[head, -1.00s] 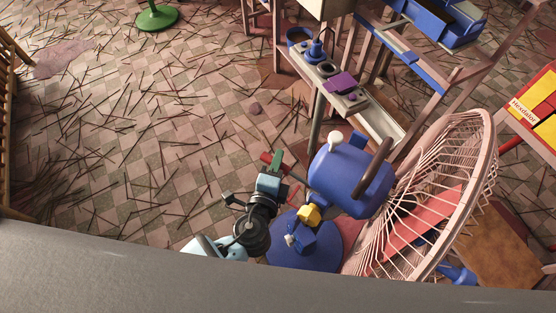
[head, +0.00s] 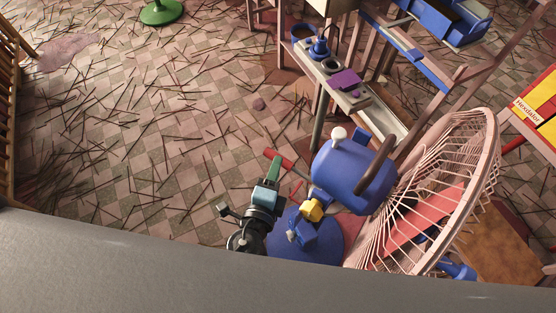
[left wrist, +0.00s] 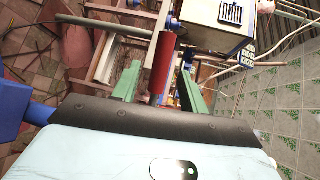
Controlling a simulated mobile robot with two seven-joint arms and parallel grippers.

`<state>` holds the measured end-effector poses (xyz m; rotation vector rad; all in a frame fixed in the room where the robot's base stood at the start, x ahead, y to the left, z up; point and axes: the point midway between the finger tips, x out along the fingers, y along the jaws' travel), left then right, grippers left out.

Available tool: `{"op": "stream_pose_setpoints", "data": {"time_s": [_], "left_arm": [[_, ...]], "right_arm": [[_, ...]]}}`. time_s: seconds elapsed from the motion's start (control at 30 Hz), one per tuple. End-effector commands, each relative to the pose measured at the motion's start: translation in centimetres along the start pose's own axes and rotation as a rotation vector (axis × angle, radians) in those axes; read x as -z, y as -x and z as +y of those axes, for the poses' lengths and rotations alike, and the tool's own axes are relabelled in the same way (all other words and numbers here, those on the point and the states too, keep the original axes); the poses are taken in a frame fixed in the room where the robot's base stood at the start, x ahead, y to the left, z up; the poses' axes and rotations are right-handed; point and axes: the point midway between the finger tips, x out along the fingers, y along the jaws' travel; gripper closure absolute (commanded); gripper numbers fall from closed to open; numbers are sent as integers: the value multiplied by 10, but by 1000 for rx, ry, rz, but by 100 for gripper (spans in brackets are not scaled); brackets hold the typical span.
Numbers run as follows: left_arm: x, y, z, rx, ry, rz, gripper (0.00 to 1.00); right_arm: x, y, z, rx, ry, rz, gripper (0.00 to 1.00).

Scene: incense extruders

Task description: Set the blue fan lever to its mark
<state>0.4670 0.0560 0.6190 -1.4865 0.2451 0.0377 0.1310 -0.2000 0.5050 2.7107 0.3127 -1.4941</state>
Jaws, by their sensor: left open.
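The blue fan (head: 352,175) stands at right of centre, with a round blue base (head: 325,237), a wire cage and a yellow block (head: 312,210) on its stem. A red bar (head: 285,159), which looks like the lever's grip, sticks out left of the fan's housing. My left gripper (head: 274,168) is open beside the fan, with its green fingers at this bar. In the left wrist view the red bar (left wrist: 163,65) appears between the spread fingers of the left gripper (left wrist: 159,72); contact cannot be told. I cannot make out the lever's mark. My right gripper is out of view.
The pale wire cage (head: 440,195) is right of the housing. A bench (head: 385,122) with a purple block (head: 345,79) stands behind it. A green round base (head: 160,12) is at top left. Thin sticks litter the tiled floor; a grey edge (head: 200,265) crosses the front.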

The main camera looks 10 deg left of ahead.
Motion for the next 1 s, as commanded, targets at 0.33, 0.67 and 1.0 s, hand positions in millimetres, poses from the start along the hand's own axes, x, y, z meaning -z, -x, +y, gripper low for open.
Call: {"op": "stream_pose_setpoints", "data": {"time_s": [0.33,0.67,1.0], "left_arm": [[-1,35,0,0,-2,-2,57],[0,35,0,0,-1,-2,57],[0,35,0,0,-1,-1,57]], "right_arm": [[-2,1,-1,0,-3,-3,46],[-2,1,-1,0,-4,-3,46],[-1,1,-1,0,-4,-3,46]]}}
